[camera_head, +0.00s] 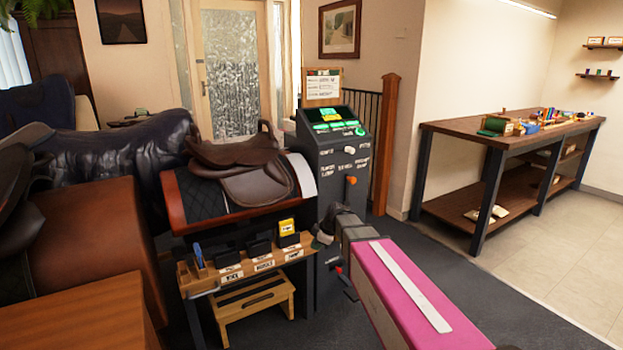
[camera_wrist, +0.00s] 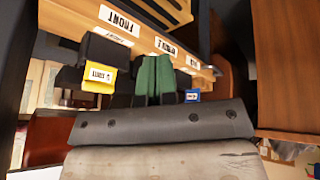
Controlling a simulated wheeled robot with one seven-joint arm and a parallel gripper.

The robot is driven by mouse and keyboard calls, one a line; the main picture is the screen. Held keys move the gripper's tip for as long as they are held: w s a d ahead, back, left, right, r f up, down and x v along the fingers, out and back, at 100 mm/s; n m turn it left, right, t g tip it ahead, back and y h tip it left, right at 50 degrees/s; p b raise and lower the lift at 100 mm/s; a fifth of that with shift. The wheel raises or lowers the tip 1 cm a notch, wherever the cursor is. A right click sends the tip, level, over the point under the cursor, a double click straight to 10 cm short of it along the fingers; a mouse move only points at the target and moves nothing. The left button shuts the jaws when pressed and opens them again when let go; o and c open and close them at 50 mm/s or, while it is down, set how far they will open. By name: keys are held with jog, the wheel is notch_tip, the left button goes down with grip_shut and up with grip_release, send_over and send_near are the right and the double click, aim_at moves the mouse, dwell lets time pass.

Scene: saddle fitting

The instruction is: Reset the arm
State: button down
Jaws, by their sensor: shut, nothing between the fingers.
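My gripper (camera_head: 319,241) is at the right end of the small wooden rack (camera_head: 222,283), in front of the grey console. In the wrist view its two green fingers (camera_wrist: 154,72) are together with nothing between them. The rack shows there too, with labels that read upside down (camera_wrist: 120,20). My arm, with a pink cover, reaches in from the lower right of the head view. The exact gap between the fingertips and the rack is hard to tell.
A brown saddle (camera_head: 240,165) sits on a stand behind the rack. Black pads and a yellow tag (camera_head: 287,227) are on the rack, with a wooden step stool (camera_head: 252,300) below. The console (camera_head: 335,160) stands close behind my gripper. A workbench (camera_head: 470,133) is at right; floor before it is clear.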

jog(key=s+d+f+m+g+h, duration=0.1)
jog(key=s+d+f+m+h, duration=0.1)
jog(key=s+d+m, duration=0.6)
jog(key=s+d+f+m+g+h, duration=0.1)
jog(key=s+d+f+m+h, duration=0.2)
jog(key=s+d+m, duration=0.6)
jog(key=s+d+f, duration=0.1)
jog(key=s, duration=0.2)
jog(key=shift+f+m, duration=0.2)
jog(key=shift+m, duration=0.1)
jog(key=shift+d, duration=0.1)
